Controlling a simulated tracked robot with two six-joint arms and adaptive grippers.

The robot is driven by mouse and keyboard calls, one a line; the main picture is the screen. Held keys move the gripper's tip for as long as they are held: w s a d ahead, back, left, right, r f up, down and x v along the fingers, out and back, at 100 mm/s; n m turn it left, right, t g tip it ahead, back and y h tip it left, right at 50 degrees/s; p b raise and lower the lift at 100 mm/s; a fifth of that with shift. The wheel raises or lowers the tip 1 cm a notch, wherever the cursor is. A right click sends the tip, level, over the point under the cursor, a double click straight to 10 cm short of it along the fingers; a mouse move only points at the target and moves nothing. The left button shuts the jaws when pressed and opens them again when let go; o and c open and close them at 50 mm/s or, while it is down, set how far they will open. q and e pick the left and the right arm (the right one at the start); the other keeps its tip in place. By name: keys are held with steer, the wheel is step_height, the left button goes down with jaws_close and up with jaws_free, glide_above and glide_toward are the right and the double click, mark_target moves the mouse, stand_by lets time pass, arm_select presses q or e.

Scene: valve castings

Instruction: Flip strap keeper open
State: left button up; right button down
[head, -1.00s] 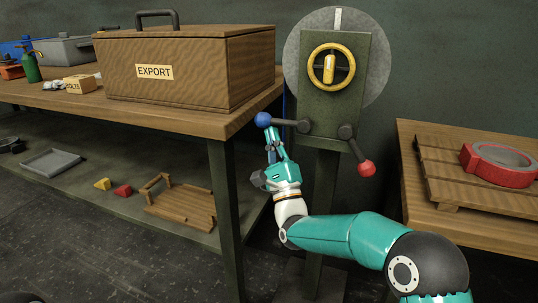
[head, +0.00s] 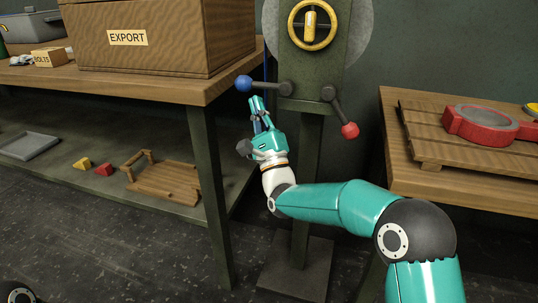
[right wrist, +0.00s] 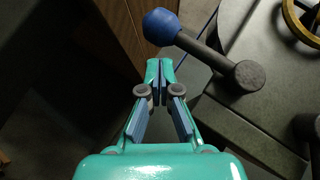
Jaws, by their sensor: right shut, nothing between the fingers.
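I cannot make out a strap keeper in either view. A grey-green post (head: 304,175) carries a lever with a blue knob (head: 243,83) on the left and a lever with a red knob (head: 349,130) on the right. My right gripper (head: 257,100) is shut and empty, just below the blue-knobbed lever. In the right wrist view its fingertips (right wrist: 160,68) are together, with the blue knob (right wrist: 161,26) just beyond them; contact is not clear. My left gripper is not in view.
A yellow handwheel (head: 312,25) sits on the post above the levers. A wooden EXPORT box (head: 150,50) stands on the bench (head: 190,92) at left. Yellow and red blocks lie on the lower shelf.

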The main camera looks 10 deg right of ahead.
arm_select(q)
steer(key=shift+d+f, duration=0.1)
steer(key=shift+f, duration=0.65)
arm_select(e)
steer(key=w+f+v, duration=0.1)
steer(key=v, duration=1)
steer(key=shift+d+f, duration=0.35)
steer(key=shift+f, duration=0.05)
steer(key=shift+s+d, duration=0.1)
